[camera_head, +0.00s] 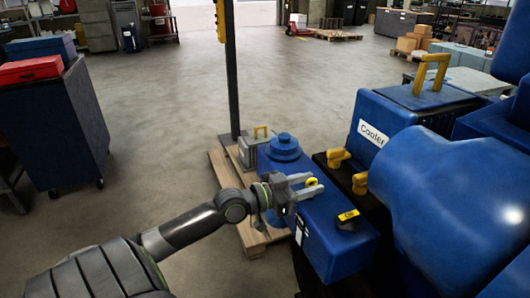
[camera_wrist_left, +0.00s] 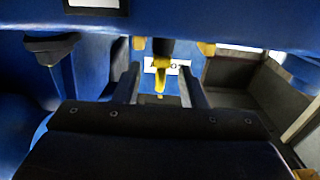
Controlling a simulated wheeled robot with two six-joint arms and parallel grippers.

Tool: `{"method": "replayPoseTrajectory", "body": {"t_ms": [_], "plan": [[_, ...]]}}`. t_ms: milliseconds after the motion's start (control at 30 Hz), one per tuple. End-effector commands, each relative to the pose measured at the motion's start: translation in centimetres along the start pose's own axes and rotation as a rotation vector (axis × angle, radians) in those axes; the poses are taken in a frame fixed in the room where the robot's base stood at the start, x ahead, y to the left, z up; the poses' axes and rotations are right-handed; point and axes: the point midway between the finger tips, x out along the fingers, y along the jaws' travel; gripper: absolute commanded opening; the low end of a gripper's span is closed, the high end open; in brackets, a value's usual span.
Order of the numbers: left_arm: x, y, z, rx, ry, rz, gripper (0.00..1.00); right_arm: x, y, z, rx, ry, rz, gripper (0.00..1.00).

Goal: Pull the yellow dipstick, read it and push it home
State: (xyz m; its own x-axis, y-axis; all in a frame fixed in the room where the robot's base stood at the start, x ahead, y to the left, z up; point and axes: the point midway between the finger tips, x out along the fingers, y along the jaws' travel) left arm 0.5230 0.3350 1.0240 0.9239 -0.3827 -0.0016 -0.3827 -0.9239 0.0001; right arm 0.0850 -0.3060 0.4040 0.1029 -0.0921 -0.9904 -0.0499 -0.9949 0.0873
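The yellow dipstick's ring handle (camera_head: 312,182) shows at the tips of my left gripper (camera_head: 303,187), above the blue engine block (camera_head: 325,235). In the left wrist view a yellow piece, apparently the dipstick (camera_wrist_left: 160,78), lies between the two fingers of my left gripper (camera_wrist_left: 160,88). The fingers stand apart, with visible gaps on both sides of the yellow piece. The lower part of the dipstick is hidden in the head view. A white label (camera_wrist_left: 178,65) shows behind it, partly covered. My right gripper is in neither view.
A black cap with a yellow mark (camera_head: 347,217) sits on the block near the gripper. Yellow valve handles (camera_head: 338,157) and the blue cooler (camera_head: 390,118) stand to the right. A dark post (camera_head: 232,80) rises behind. Open floor lies to the left, before a tool cabinet (camera_head: 60,125).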

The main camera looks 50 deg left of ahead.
Motion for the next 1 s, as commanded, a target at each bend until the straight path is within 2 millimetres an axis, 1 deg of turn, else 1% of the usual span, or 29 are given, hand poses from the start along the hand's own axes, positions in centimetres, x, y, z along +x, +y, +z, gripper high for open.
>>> {"method": "replayPoseTrajectory", "body": {"t_ms": [33, 200, 600, 800, 1000], "plan": [[-1.1, -0.1, 0.2, 0.004, -0.007, -0.001, 0.37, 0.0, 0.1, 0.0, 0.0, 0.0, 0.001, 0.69], [-3.9, -0.1, 0.1, 0.003, -0.008, -0.001, 0.37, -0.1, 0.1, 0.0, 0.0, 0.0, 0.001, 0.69], [-9.8, 0.0, 0.1, 0.001, -0.01, -0.001, 0.37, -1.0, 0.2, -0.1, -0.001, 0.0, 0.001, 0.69], [-12.3, 0.0, 0.1, -0.001, -0.008, 0.0, 0.37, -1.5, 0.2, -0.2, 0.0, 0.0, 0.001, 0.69], [-13.9, 0.0, 0.1, -0.001, -0.006, -0.001, 0.37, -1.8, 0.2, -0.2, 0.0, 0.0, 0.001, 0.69]]}}
